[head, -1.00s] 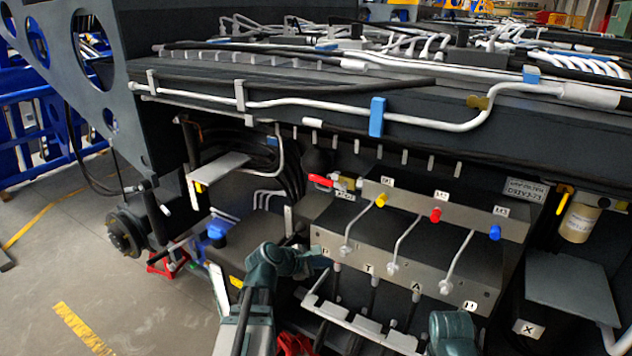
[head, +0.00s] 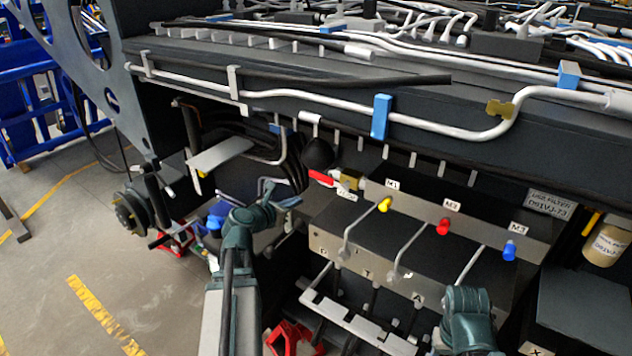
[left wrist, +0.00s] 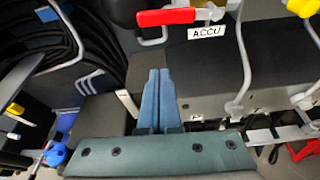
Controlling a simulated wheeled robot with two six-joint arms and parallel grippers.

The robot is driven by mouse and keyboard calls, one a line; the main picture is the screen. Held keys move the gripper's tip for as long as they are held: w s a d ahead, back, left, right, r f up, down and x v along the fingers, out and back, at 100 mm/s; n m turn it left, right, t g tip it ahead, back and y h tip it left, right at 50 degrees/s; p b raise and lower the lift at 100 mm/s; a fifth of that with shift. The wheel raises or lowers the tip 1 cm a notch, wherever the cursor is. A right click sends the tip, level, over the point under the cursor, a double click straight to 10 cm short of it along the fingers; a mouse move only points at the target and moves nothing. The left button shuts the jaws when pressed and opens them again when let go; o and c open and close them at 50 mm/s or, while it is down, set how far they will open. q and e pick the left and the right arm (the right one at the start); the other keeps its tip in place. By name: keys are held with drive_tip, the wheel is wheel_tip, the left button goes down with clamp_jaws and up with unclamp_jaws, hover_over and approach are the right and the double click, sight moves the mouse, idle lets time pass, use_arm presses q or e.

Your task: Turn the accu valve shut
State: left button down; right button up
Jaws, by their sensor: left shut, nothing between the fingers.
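The accu valve has a red lever (head: 320,177) and a brass body (head: 348,181), above the left end of the grey valve block (head: 372,240). In the left wrist view the red lever (left wrist: 165,17) lies roughly level across the top edge, beside the white ACCU label (left wrist: 206,32). My left gripper (head: 288,203) is shut and empty, left of and below the lever. In the left wrist view its blue-grey fingers (left wrist: 158,90) point up toward the lever, with a visible gap between. Part of my right arm shows at lower right; its fingers are hidden.
Bent grey pipes run down the block. A black ball-shaped part (head: 318,153) is just above the lever. Black hoses hang behind at left.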

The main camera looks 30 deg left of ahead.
sight(327, 180)
use_arm(q)
drive_tip(key=shift+w+f, duration=0.1)
drive_tip(key=shift+w, duration=0.05)
drive_tip(key=a+b+x, duration=0.1)
drive_tip(key=b+x, duration=0.3)
drive_tip(key=x, duration=0.6)
drive_tip(key=r+p, duration=0.2)
drive_tip(key=d+r+p, duration=0.1)
drive_tip(key=r+p, duration=0.1)
drive_tip(key=shift+d+p, duration=0.2)
drive_tip(key=shift+p, duration=0.2)
